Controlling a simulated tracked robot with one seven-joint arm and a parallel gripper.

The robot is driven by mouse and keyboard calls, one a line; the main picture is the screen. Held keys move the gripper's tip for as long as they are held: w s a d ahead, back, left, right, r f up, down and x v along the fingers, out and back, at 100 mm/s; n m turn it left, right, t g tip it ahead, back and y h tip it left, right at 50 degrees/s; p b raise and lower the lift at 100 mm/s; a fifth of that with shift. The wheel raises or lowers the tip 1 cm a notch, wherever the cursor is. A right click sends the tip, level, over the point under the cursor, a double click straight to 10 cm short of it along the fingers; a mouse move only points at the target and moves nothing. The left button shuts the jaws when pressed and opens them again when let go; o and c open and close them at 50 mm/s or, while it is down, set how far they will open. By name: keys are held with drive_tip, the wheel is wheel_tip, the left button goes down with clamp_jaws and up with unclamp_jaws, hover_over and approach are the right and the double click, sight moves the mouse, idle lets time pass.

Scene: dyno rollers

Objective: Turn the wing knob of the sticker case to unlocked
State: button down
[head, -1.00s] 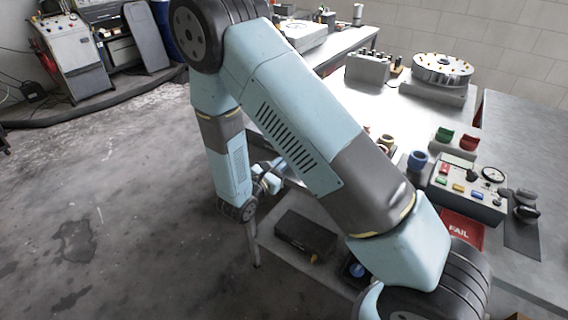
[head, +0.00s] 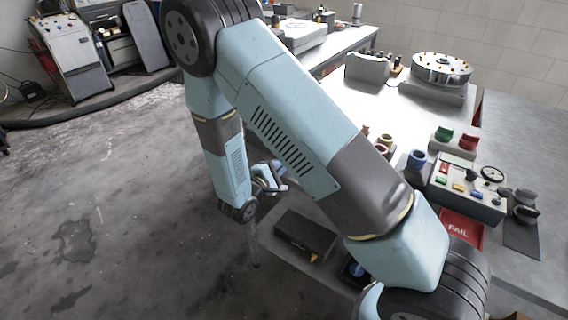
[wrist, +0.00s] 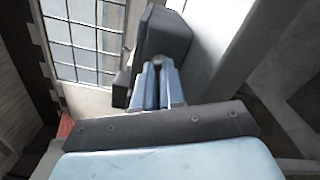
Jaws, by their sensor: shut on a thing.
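My gripper (wrist: 158,72) shows in the wrist view with its two light blue fingers close together. They are shut on a small grey piece (wrist: 157,60), which seems to be the wing knob; the fingertips hide most of it. A dark block (wrist: 167,32), probably the sticker case, stands right beyond the fingertips. The knob's angle cannot be read. In the head view my gripper (head: 271,184) is small and partly behind my own arm, left of the workbench. I cannot make out the knob there.
Coloured knobs, a button panel (head: 466,188) and a red FAIL tray (head: 460,229) are at the right. A round metal drum (head: 441,70) stands further back. The floor at left is clear.

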drive_tip(key=m, duration=0.5)
drive_tip(key=shift+s+d+f, duration=0.15)
drive_tip(key=shift+s+f, duration=0.05)
drive_tip(key=shift+f, duration=0.05)
idle(0.3)
drive_tip(key=c, duration=1.2)
unclamp_jaws()
drive_tip(key=shift+w+r, duration=0.1)
drive_tip(key=v, duration=1.4)
drive_tip(key=shift+w, duration=0.1)
